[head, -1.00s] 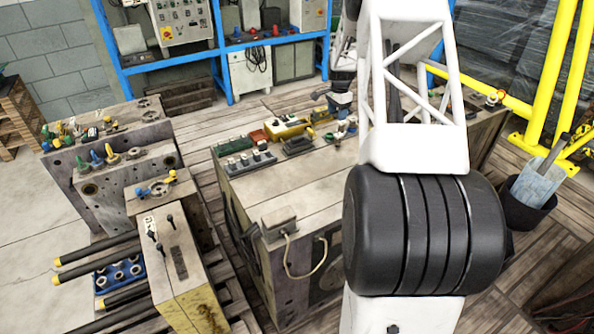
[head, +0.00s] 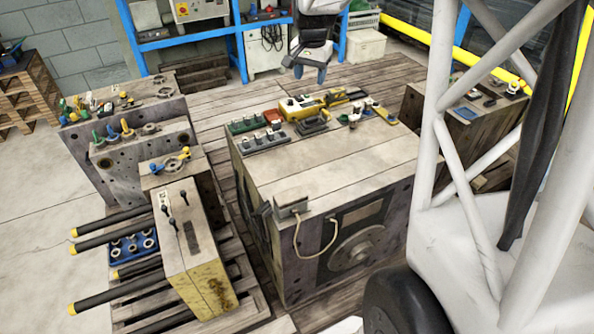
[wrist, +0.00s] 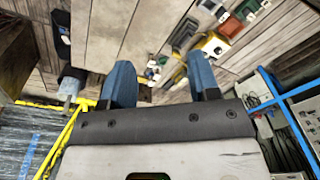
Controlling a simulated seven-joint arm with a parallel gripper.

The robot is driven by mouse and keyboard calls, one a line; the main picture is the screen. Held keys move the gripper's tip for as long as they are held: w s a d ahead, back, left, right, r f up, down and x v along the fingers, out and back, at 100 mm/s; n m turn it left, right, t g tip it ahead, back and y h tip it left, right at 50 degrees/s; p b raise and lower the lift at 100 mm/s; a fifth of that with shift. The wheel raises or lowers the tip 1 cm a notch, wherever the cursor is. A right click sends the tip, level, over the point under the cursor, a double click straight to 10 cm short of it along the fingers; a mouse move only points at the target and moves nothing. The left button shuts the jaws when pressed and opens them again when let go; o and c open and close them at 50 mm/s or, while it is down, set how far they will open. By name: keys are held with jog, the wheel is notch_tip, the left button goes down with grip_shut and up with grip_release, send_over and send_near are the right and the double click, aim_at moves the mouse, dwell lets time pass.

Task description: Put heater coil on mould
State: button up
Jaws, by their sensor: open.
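My gripper (head: 310,72) hangs beyond the far edge of the large central mould block, with its two blue fingers pointing down. In the wrist view the blue fingers (wrist: 160,82) are apart with nothing between them. The large mould block (head: 325,165) has a flat top with small parts along its far side. I cannot single out the heater coil for sure. Ring-shaped parts lie in a blue tray (head: 111,251) at the lower left, and a flat ring (head: 151,129) lies on a grey block at the left.
Green and red parts (head: 246,123) and a yellow tool (head: 302,106) lie on the central block's far side. A wired box (head: 292,207) sits at its near left edge. A yellow-sided block (head: 196,255) with dark rods stands left. Blue shelving (head: 205,32) is behind.

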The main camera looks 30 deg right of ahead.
jog(key=s+a+r+n, duration=0.2)
jog(key=s+a, duration=0.4)
jog(key=s, duration=0.2)
jog(key=s+a+r+n, duration=0.3)
jog(key=s+a, duration=0.4)
jog(key=s+a+f+n, duration=0.1)
jog(key=s+a+n, duration=0.1)
jog(key=s, duration=0.7)
jog(key=s+a+f+n+t, duration=0.1)
jog(key=s+a+f+n, duration=0.1)
jog(key=s+a, duration=0.3)
jog(key=s, duration=0.4)
jog(key=shift+s+a+n, duration=0.3)
jog(key=shift+s+n, duration=0.05)
jog(key=shift+n, duration=0.05)
